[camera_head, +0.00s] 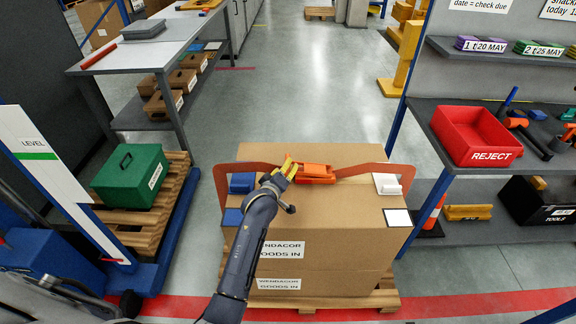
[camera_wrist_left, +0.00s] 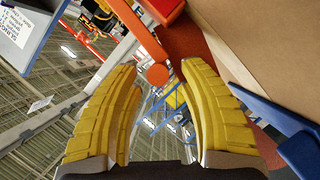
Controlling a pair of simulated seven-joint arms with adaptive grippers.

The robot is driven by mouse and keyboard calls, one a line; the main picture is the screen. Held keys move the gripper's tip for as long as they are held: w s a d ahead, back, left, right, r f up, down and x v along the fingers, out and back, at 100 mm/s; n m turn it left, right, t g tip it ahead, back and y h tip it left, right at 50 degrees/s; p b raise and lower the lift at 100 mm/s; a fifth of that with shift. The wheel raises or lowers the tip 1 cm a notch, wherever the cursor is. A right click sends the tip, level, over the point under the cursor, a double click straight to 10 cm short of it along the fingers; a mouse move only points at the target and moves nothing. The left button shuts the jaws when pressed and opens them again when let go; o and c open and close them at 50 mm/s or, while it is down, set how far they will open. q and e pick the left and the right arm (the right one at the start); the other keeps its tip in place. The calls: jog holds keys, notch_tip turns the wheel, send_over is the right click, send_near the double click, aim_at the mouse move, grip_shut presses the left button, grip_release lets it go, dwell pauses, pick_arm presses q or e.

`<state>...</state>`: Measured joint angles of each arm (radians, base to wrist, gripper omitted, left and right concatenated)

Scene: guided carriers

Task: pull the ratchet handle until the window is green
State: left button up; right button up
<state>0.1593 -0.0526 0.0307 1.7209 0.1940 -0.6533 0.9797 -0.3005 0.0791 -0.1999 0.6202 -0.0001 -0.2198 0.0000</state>
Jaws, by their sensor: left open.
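An orange ratchet (camera_head: 317,174) sits on a brown strap (camera_head: 352,169) that runs over the top of a stack of cartons (camera_head: 320,222). In the left wrist view, its orange handle bar (camera_wrist_left: 142,35) ends in a round knob just beyond my fingertips. My left gripper (camera_head: 291,165) is at the ratchet's left side. Its yellow fingers (camera_wrist_left: 157,72) are open and apart, with nothing clearly held between them. I cannot make out the window or its colour. My right gripper is in neither view.
Blue corner pieces (camera_head: 243,183) and a white one (camera_head: 387,184) sit at the strap on the cartons. A green case (camera_head: 130,172) rests on a pallet at left. A shelf with a red REJECT bin (camera_head: 474,138) stands at right.

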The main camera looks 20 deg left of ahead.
pick_arm(q)
jog(key=shift+x, duration=1.8)
grip_shut()
